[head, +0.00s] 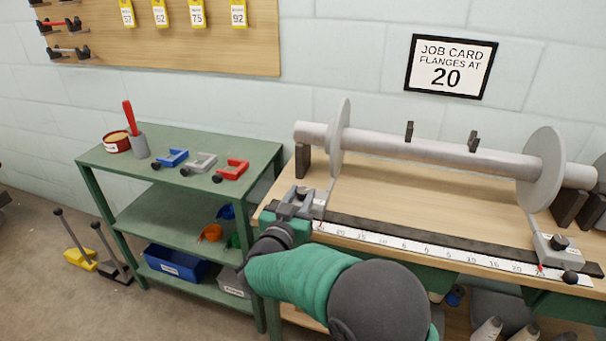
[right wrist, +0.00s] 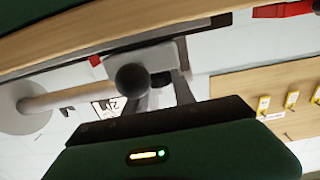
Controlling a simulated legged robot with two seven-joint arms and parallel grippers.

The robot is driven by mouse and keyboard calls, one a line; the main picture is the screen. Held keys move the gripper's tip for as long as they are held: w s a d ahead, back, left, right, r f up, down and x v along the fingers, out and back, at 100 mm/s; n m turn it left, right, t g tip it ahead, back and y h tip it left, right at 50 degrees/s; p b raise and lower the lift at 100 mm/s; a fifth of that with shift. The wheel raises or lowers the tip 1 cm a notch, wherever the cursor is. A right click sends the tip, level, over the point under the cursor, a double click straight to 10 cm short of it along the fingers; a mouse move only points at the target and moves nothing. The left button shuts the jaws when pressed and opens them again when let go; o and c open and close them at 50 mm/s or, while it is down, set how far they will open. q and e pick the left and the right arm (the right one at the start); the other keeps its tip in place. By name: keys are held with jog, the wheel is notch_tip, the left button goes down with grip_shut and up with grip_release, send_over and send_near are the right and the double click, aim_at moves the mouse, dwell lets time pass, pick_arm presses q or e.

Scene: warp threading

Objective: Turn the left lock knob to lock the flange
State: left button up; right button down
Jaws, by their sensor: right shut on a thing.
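The left flange (head: 341,138) is a grey disc near the left end of a horizontal grey beam (head: 430,150). Its grey slider block (head: 319,203) sits at the left end of the ruler. My right gripper (head: 296,204) is at this block, shut on the left lock knob and covering it in the head view. In the right wrist view the dark round lock knob (right wrist: 132,80) shows at the fingers, in front of the grey block (right wrist: 160,52). The knob's turn angle cannot be told. My left gripper is not in view.
The right flange (head: 541,168) has its own block (head: 556,250) with a black knob. A white ruler (head: 420,248) runs along the bench front. A green shelf cart (head: 150,140) with clamps stands left. A job card (head: 450,67) reads flanges at 20.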

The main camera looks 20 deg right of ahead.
jog(key=m+g+h+p, duration=0.2)
jog(key=p, duration=0.1)
jog(key=m+g+h+p, duration=0.1)
jog(key=g+h+p, duration=0.1)
jog(key=shift+w+a+r+m, duration=0.25)
jog(key=shift+r+m, duration=0.05)
jog(key=shift+w+f+m+g+h+p, duration=0.15)
jog(key=shift+m+g+h+p, duration=0.55)
jog(key=shift+m+g, duration=0.4)
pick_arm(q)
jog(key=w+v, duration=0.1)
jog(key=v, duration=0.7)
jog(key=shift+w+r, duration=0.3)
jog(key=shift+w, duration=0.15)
pick_arm(e)
jog(key=shift+m+g+h, duration=0.4)
jog(key=shift+g, duration=0.7)
jog(key=c, duration=1)
grip_release()
jog(key=shift+c, duration=0.2)
pick_arm(q)
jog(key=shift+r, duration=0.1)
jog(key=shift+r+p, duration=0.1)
jog(key=shift+p, duration=0.25)
pick_arm(e)
jog(key=shift+f, duration=0.1)
